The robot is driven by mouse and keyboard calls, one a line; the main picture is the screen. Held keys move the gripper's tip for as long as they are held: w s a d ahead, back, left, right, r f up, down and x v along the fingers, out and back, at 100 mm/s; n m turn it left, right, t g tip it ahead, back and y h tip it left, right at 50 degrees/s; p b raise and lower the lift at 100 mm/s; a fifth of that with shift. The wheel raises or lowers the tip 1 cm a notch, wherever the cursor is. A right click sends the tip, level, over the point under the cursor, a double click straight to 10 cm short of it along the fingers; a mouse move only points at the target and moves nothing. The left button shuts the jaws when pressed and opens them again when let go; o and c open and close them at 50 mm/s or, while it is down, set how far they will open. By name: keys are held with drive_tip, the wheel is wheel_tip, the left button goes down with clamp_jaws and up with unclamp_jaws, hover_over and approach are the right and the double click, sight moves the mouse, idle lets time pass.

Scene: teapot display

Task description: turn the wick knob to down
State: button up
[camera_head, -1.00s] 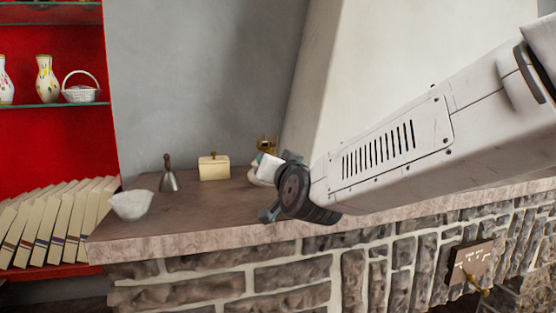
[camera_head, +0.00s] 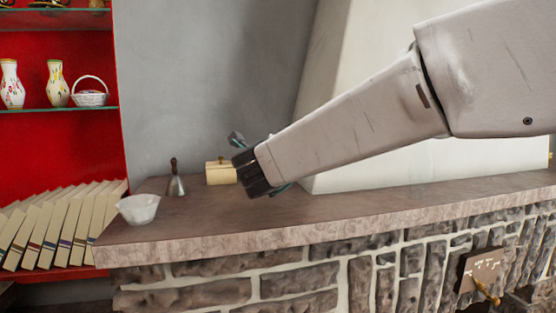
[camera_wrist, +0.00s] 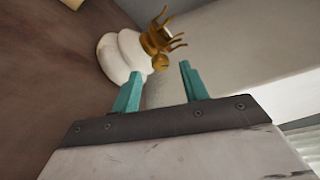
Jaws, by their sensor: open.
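In the wrist view, a white lamp body (camera_wrist: 119,55) carries a brass burner with upright prongs (camera_wrist: 163,35). A small round brass wick knob (camera_wrist: 160,62) sticks out from the burner's side. My gripper (camera_wrist: 160,70) is open, with one teal finger on each side of the knob in the picture. The fingers appear empty. I cannot tell the depth left between the fingertips and the knob. In the head view my gripper (camera_head: 259,164) is above the stone mantel, and the lamp is hidden behind it and my arm.
On the mantel (camera_head: 330,213) stand a white bowl (camera_head: 139,209), a small bell (camera_head: 175,184) and a cream box (camera_head: 220,173), left of my gripper. A red shelf (camera_head: 60,130) with vases and books is at the left. A pale wall slopes behind my arm.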

drive_tip(key=shift+w+d+f, duration=0.1)
drive_tip(key=shift+w+f, duration=0.05)
drive_tip(key=shift+w, duration=0.75)
drive_tip(key=shift+w+d+f, duration=0.1)
drive_tip(key=shift+w, duration=0.8)
clamp_jaws()
drive_tip(key=shift+f+n+t, duration=0.15)
drive_tip(key=shift+n+t, duration=0.15)
drive_tip(key=shift+n, duration=0.3)
drive_tip(key=n+t, duration=0.1)
drive_tip(key=n, duration=0.2)
unclamp_jaws()
